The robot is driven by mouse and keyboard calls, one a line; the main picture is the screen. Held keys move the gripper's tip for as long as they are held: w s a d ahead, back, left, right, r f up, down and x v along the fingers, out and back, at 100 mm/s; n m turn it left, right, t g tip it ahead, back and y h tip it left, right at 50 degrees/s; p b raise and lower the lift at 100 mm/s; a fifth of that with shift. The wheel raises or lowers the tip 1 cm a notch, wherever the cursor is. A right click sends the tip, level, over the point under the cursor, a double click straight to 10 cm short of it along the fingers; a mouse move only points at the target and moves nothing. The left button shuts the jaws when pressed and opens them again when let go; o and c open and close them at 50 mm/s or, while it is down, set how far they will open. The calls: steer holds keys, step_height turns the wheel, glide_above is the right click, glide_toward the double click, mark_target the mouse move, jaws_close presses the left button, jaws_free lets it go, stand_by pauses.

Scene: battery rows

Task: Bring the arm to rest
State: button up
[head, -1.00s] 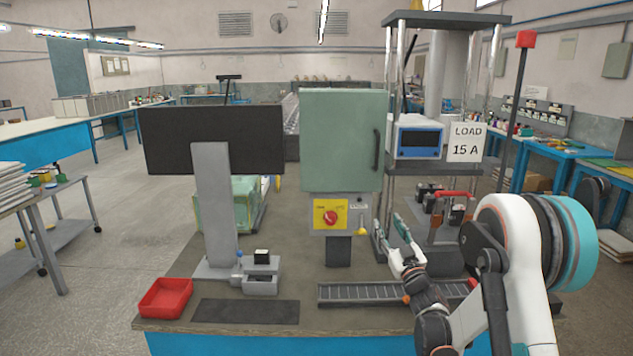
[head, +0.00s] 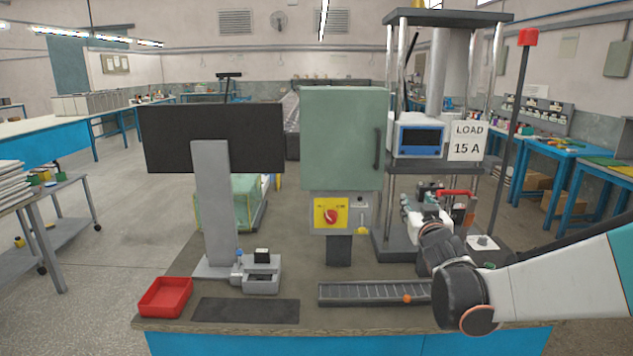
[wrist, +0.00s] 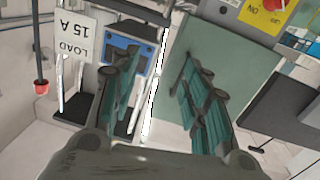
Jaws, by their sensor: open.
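My gripper (wrist: 165,95) is open and empty in the wrist view, its two teal-padded fingers spread apart. Behind the fingers, that view shows the green cabinet (wrist: 190,60) and the LOAD 15 A sign (wrist: 77,38), both upside down. In the head view my arm comes in from the right edge, low over the bench. The wrist points away toward the test stand. There the gripper (head: 408,212) is small and partly hidden by my own wrist, near the stand's lower shelf. I cannot tell whether it touches anything.
The grey bench (head: 310,310) holds a red tray (head: 165,297), a dark mat (head: 245,311), a slotted rail (head: 375,293) and a monitor (head: 214,138). The green cabinet (head: 342,140) with a red switch (head: 331,216) stands left of the metal test stand (head: 445,18). Free air lies above the front bench.

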steer(key=s+a+f+g, duration=0.2)
steer(key=s+f+g, duration=0.1)
steer(key=s, duration=1)
steer(key=s+a+f+g+y, duration=0.1)
steer(key=s+f+g, duration=0.3)
steer(key=s, duration=0.9)
steer(key=s+a+f+g, duration=0.2)
steer(key=s+f+g, duration=0.1)
steer(key=s, duration=1)
steer(key=shift+s+a+f+g+y, duration=0.15)
steer(key=shift+a+f+g+y, duration=0.15)
steer(key=shift+f+g, duration=0.15)
